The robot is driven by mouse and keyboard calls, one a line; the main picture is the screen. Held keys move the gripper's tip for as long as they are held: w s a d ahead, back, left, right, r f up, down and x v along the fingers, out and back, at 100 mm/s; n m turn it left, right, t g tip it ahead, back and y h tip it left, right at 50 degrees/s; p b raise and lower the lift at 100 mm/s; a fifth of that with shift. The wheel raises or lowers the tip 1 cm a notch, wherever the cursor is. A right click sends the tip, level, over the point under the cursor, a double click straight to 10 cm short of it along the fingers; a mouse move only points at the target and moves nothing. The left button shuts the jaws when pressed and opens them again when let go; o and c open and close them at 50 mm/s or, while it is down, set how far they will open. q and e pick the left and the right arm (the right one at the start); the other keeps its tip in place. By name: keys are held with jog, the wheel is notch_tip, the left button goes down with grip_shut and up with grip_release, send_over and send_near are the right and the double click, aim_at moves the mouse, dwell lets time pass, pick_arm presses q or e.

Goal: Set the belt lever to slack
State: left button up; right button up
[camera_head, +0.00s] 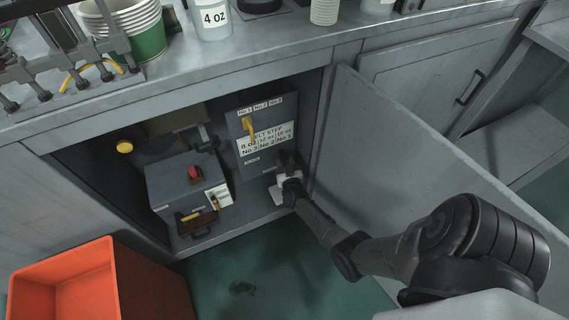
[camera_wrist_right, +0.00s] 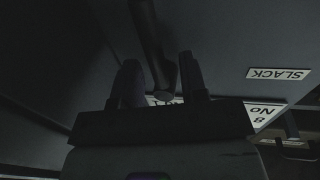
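A dark bar, which looks like the belt lever (camera_wrist_right: 152,40), hangs between the two fingers of my right gripper (camera_wrist_right: 162,82) in the right wrist view. The fingers stand apart, with the bar's end between them; no firm hold shows. A SLACK label (camera_wrist_right: 278,74) appears upside down to the right of the bar. In the head view my right gripper (camera_head: 286,162) is inside the open cabinet, at the right side of the BELT STEP panel (camera_head: 240,128), and covers the lever there. My left gripper is not in view.
A yellow handle (camera_head: 249,128) is on the panel. A grey box (camera_head: 170,180) with a red knob (camera_head: 195,174) stands left of it. The open cabinet door (camera_head: 390,150) is right of my arm. An orange bin (camera_head: 65,285) stands on the floor.

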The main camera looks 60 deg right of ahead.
jog(key=shift+w+d, duration=0.3)
jog(key=shift+c, duration=0.3)
grip_shut()
